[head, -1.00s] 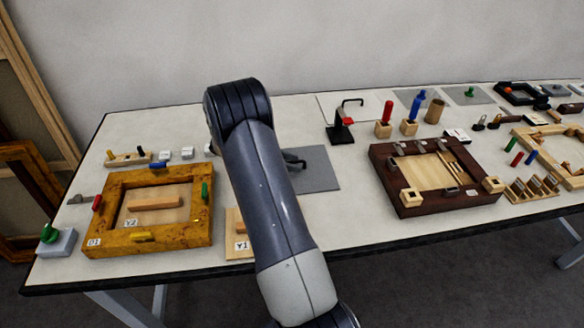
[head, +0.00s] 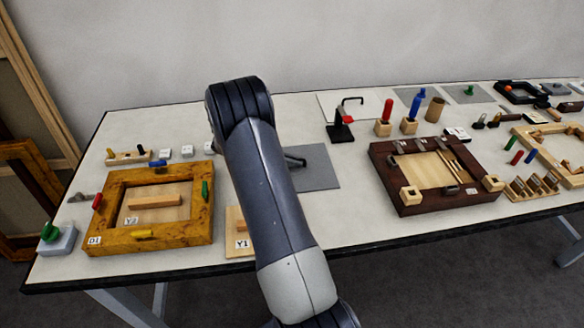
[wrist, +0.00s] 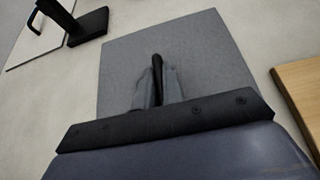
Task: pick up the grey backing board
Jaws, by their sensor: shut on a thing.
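The grey backing board (head: 319,172) is a flat grey square on the white table, partly hidden behind my arm in the head view. In the wrist view the board (wrist: 215,48) lies beneath my gripper (wrist: 157,82). A dark upright handle (wrist: 157,62) stands near the board's middle, and my two fingers are closed on it from both sides. The handle also shows beside my arm in the head view (head: 296,162). I cannot see a gap between board and table. My gripper is hidden behind my arm in the head view.
A yellow-brown frame (head: 98,243) and a wooden board marked Y1 (head: 234,222) lie left of the grey board. A dark brown frame (head: 385,185) lies to the right. A black stand (head: 340,131) stands behind. Bare table lies in front.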

